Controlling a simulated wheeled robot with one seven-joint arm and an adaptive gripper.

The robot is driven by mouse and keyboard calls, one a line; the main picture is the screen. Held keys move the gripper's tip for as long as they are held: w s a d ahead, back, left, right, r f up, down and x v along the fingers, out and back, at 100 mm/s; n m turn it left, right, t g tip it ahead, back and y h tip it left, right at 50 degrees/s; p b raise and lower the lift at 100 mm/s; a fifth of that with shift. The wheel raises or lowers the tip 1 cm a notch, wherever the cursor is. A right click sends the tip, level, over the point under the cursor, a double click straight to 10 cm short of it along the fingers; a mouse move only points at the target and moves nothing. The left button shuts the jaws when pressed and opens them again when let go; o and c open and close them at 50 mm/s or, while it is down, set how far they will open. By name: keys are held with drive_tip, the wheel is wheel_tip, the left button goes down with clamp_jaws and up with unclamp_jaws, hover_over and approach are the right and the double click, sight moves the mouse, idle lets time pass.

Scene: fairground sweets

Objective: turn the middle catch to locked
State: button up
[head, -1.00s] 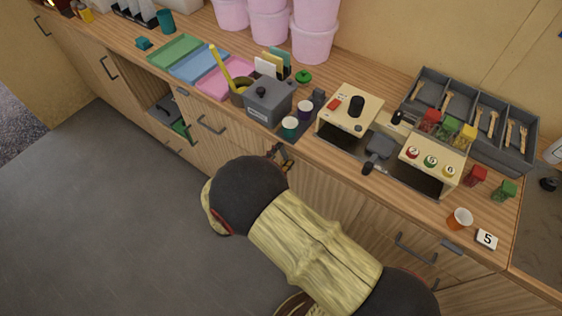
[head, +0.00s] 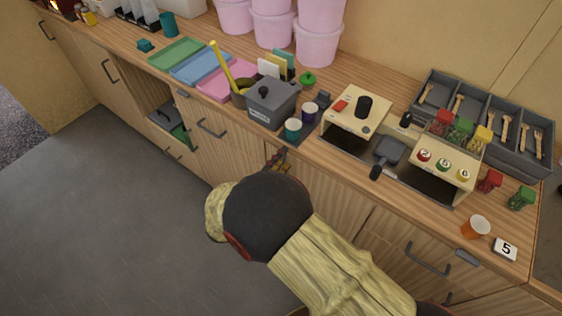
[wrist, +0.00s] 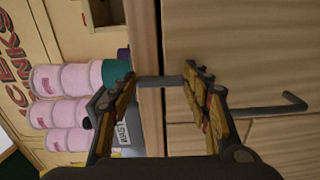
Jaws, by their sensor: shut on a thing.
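The middle catch (wrist: 160,82) is a short grey bar at the front edge of the counter. In the wrist view it lies between my fingers and runs across the line between the counter edge and the cabinet front. My gripper (wrist: 150,88) is shut on it, with one finger at each end of the bar. In the head view my gripper (head: 278,161) is at the counter edge, below the grey pot, and my wrist and fingers hide the catch there. A left catch (head: 183,94) and a right catch (head: 467,258) show along the front.
A dark drawer handle (wrist: 282,108) sticks out beside my right finger. A pan (head: 388,152) lies farther right. The floor before the cabinets is clear.

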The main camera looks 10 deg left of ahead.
drive_tip(key=o, duration=1.2)
drive_tip(key=shift+c, duration=0.2)
drive_tip(key=v, duration=1.2)
drive_tip(key=shift+f, duration=0.1)
